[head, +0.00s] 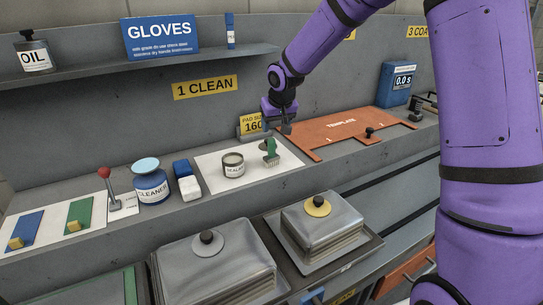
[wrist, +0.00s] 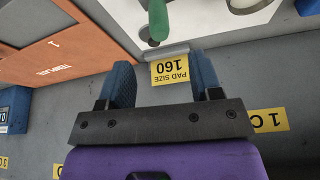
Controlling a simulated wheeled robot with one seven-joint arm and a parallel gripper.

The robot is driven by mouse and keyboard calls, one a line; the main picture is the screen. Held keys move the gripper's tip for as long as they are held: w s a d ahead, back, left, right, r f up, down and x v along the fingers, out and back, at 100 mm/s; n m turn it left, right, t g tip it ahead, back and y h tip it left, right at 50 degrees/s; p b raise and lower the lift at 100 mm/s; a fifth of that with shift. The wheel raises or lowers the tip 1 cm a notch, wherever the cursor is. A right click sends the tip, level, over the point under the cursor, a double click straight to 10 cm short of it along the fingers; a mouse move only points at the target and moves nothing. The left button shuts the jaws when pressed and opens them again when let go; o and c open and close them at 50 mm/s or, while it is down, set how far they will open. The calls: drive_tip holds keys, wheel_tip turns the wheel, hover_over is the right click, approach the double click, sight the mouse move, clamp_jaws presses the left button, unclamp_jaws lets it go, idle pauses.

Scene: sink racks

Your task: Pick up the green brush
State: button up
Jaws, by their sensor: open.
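The green brush (head: 270,150) stands on a white sheet (head: 285,165) on the counter, handle up and bristles down. My gripper (head: 284,128) is just above and behind it, with its fingers apart and nothing between them. In the wrist view the green handle (wrist: 157,20) shows at the top, beyond the open fingers (wrist: 163,62) and roughly in line with the gap between them. The brush head is cut off by the top edge there. Gripper and brush look apart.
A sealant can (head: 233,168) stands close left of the brush. The yellow pad size label (head: 251,124) is behind, with an orange template board (head: 340,134) to the right. A cleaner jar (head: 151,186) and sponges (head: 187,184) are further left. A shelf (head: 130,65) overhangs the back.

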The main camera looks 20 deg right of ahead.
sight(271, 139)
drive_tip(key=x, duration=0.5)
drive_tip(key=shift+f, duration=0.1)
drive_tip(key=shift+w+x, duration=0.15)
drive_tip(key=shift+x, duration=1.2)
drive_tip(key=shift+w+x, duration=0.2)
drive_tip(key=shift+x, duration=1.1)
drive_tip(key=shift+d, duration=0.1)
drive_tip(key=c, duration=1)
